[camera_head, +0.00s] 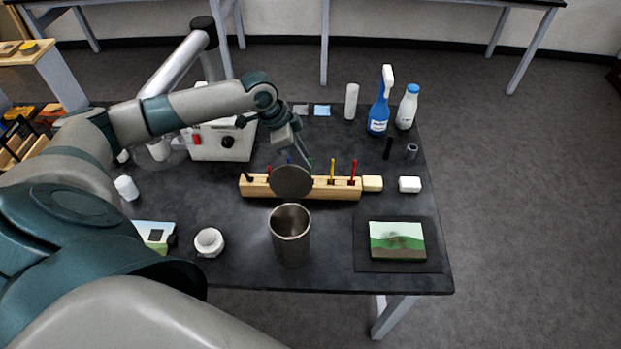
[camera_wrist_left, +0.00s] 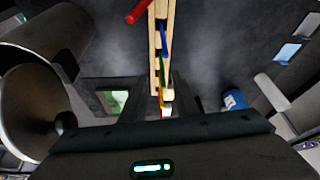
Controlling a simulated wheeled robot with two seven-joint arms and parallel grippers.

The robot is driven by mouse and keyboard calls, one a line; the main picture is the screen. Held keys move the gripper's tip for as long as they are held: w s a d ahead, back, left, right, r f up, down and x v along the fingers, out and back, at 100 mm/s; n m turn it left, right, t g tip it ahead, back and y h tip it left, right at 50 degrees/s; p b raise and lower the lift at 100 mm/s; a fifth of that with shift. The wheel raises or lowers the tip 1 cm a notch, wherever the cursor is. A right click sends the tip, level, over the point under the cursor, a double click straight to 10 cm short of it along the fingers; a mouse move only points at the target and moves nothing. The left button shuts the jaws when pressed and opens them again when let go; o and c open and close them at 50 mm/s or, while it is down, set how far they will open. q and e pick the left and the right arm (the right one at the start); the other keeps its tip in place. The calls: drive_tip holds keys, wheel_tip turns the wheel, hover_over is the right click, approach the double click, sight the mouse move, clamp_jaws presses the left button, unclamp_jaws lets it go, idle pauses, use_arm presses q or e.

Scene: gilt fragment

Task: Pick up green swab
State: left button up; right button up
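The green swab (camera_head: 309,164) stands in a wooden rack (camera_head: 330,189) on the dark table. It also shows in the left wrist view (camera_wrist_left: 161,70), between a blue swab (camera_wrist_left: 165,38) and a yellow swab (camera_wrist_left: 161,112). My left gripper (camera_head: 304,157) points down over the middle of the rack, close to the green and blue swabs. Its fingers are too small and dark to tell whether they are open or touch a swab. A grey disc (camera_head: 291,181) hides part of the rack. My right gripper is not in view.
A metal can (camera_head: 290,236) stands in front of the rack, with a white cup (camera_head: 209,242) to its left. A landscape picture (camera_head: 397,240) lies at front right. A blue spray bottle (camera_head: 378,112) and a white bottle (camera_head: 407,107) stand behind.

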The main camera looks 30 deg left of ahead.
use_arm(q)
drive_tip(key=shift+x, duration=1.15)
drive_tip(key=shift+a+x, duration=0.2)
drive_tip(key=shift+x, duration=1.1)
drive_tip(key=shift+a+x, duration=0.2)
drive_tip(key=shift+x, duration=1.1)
drive_tip(key=shift+f, duration=0.1)
drive_tip(key=shift+s, duration=0.1)
clamp_jaws()
